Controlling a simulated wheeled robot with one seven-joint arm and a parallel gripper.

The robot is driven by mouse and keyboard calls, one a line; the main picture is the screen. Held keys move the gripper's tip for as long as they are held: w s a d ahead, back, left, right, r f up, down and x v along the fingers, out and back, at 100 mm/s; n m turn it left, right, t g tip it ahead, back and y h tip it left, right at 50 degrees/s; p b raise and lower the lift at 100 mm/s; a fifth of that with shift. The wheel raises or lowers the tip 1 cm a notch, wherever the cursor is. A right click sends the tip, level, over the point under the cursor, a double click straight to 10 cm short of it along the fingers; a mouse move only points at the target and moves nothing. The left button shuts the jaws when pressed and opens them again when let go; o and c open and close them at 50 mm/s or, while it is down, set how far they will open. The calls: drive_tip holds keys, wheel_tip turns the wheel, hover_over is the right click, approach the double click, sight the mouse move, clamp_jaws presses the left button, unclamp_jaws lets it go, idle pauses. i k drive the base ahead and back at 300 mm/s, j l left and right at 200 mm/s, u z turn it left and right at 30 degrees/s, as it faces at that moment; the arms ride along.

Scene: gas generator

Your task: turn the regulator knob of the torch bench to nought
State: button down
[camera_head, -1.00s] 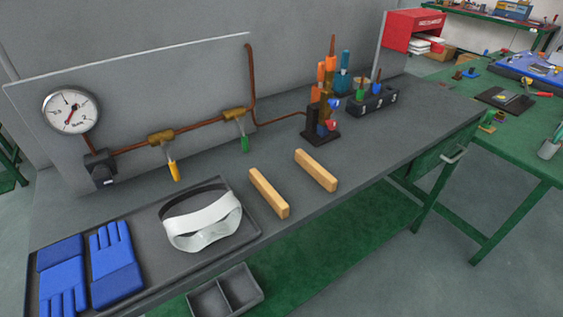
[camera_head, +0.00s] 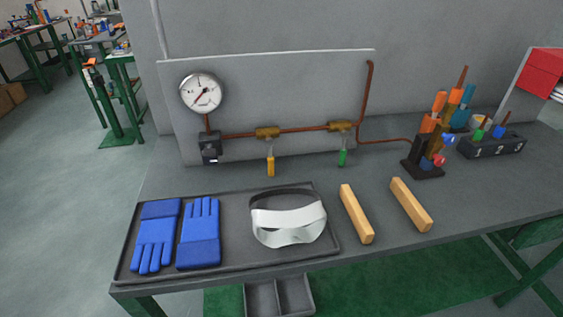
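The regulator knob (camera_head: 210,149) is a small dark knob on a black block at the left end of the copper pipe, low on the grey back panel of the torch bench (camera_head: 380,180). A pale mark shows on it, but its setting is too small to read. The round white pressure gauge (camera_head: 202,93) sits just above it, joined by a short copper pipe. My gripper is not in view.
A yellow-handled valve (camera_head: 270,164) and a green-handled valve (camera_head: 342,156) hang from the pipe. Blue gloves (camera_head: 155,237) and a white visor (camera_head: 288,222) lie in a dark tray (camera_head: 128,262). Two wooden bars (camera_head: 355,213) and the torch stand (camera_head: 425,168) are to the right.

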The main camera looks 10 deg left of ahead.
sight(209, 156)
drive_tip(key=i+l+u, duration=0.15)
drive_tip(key=l+u, duration=0.25)
drive_tip(key=i+l+u, duration=0.1)
drive_tip(key=l+u, duration=0.35)
